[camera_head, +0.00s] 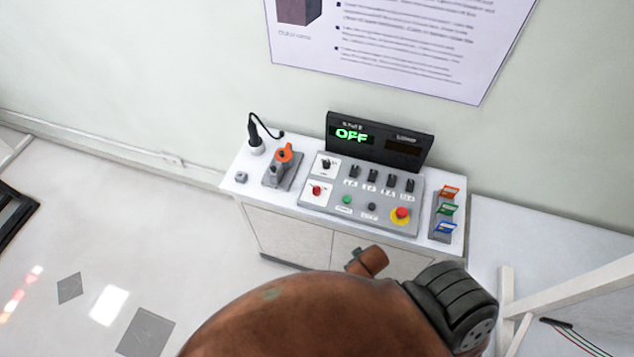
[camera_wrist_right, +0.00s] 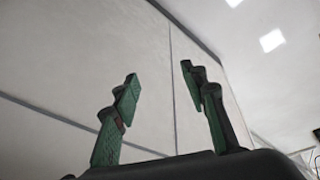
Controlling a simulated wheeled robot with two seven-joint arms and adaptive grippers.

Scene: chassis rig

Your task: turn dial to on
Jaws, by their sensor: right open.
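The control console (camera_head: 235,185) is a white cabinet against the wall with a grey sloped panel (camera_head: 385,215) on top. A black display (camera_head: 405,130) behind the panel reads "OFF" in green. A black rotary dial (camera_head: 326,165) sits on a white plate at the panel's upper left, with a red knob (camera_head: 316,190) below it. I cannot tell which control is the task's dial. My right gripper (camera_wrist_right: 160,88) is open and empty in the right wrist view, fingers apart in front of pale panels. It is not visible in the head view. My left gripper is not in view.
Several black knobs (camera_head: 372,175) line the panel, with a red-and-yellow button (camera_head: 401,214) at right. An orange-handled switch (camera_head: 284,153) and a black plug (camera_head: 254,137) stand left. Coloured cards (camera_head: 447,210) stand right. My brown arm covers the lower middle. Floor at left is mostly clear.

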